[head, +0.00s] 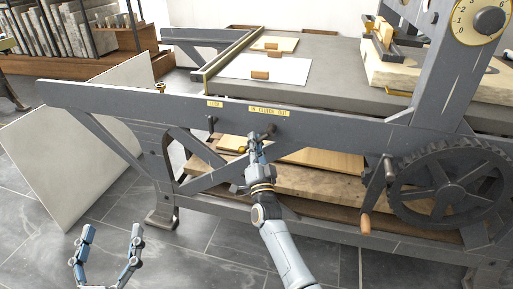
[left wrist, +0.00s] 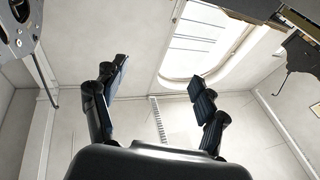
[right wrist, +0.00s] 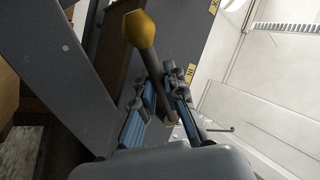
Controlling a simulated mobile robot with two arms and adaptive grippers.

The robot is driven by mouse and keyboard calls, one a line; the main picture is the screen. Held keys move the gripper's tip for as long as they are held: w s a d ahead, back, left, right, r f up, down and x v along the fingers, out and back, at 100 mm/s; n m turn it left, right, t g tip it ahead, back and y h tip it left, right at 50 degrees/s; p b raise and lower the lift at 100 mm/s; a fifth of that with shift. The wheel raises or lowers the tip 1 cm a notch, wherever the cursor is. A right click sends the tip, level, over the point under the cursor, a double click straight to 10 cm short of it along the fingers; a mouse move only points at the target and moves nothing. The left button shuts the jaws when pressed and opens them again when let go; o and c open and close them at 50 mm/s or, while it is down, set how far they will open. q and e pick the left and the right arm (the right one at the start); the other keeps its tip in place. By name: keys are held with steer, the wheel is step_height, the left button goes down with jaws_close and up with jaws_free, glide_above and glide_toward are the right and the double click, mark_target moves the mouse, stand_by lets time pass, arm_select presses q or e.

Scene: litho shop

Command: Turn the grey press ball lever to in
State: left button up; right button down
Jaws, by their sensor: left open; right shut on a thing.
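The ball lever has a brass-coloured ball (right wrist: 140,29) on a dark shaft (right wrist: 157,98) in the right wrist view. In the head view its ball (head: 243,149) shows just left of my right gripper (head: 256,146), below the press's side rail. My right gripper is shut on the lever's shaft, with the ball sticking out beyond the fingers, as the right wrist view (right wrist: 163,92) shows. A yellow label (head: 269,111) is on the rail above; a small label (right wrist: 190,72) in the right wrist view appears to read IN. My left gripper (head: 108,232) is open and empty, low at the left.
The grey press frame (head: 120,101) spans the view. A spoked gear wheel (head: 455,184) and a crank with a wooden handle (head: 365,223) are at the right. A pale slab (head: 85,135) leans at the left. Tiled floor (head: 190,262) between my arms is clear.

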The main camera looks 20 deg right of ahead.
arm_select(q)
steer(key=shift+s+d+r+t+h, duration=0.1)
steer(key=shift+s+r+t+h, duration=0.15)
steer(key=shift+r, duration=0.3)
steer(key=shift+s+r+t+h, duration=0.1)
steer(key=shift+r+t+h, duration=0.05)
steer(key=shift+r+t, duration=0.3)
arm_select(e)
steer(key=shift+a+m, duration=0.1)
steer(key=shift+m, duration=0.3)
steer(key=c, duration=1.4)
jaws_free()
steer(key=v, duration=1.2)
steer(key=shift+a, duration=0.1)
